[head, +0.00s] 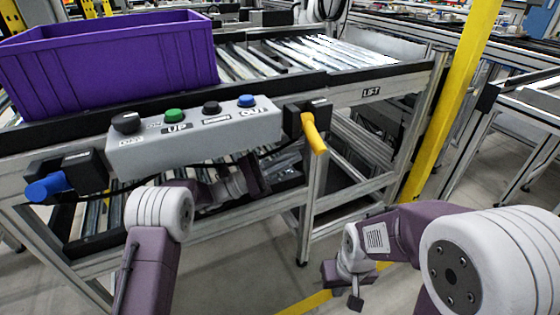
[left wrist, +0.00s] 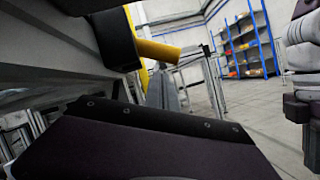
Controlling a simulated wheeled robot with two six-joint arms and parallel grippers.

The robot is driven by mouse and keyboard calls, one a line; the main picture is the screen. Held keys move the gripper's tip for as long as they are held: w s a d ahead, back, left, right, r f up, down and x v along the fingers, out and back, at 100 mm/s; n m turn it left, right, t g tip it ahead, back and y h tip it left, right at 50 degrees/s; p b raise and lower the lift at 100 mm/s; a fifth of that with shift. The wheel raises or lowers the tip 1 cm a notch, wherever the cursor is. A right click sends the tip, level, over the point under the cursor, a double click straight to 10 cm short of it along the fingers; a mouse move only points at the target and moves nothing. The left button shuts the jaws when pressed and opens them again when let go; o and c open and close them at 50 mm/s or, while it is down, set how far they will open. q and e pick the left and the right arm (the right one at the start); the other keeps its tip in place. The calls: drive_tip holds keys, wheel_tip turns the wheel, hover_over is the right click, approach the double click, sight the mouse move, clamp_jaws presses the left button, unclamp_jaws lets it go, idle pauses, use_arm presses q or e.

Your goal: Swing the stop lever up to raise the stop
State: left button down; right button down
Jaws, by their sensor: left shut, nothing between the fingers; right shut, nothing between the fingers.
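A yellow lever (head: 314,133) hangs from a black block (head: 305,113) right of the grey control box, its free end pointing down and right. It also shows in the left wrist view (left wrist: 158,50), above my gripper. A blue lever (head: 48,187) sits on another black block (head: 82,172) left of the box and points left. The labels on both blocks are too small to read, so I cannot tell which is the stop lever. My left gripper (head: 258,172) is shut and empty below the box, left of the yellow lever and apart from it. My right gripper (head: 350,290) is shut and empty, low over the floor.
The control box (head: 185,150) carries a black knob (head: 126,122) and green, dark and blue buttons. A purple crate (head: 110,70) stands on the roller conveyor behind it. A yellow post (head: 455,100) rises further right.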

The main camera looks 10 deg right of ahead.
sight(314, 139)
use_arm(q)
drive_tip(key=shift+p+x, duration=0.35)
drive_tip(key=shift+x, duration=1.75)
use_arm(e)
drive_tip(key=shift+r, duration=0.5)
drive_tip(key=shift+r, duration=0.1)
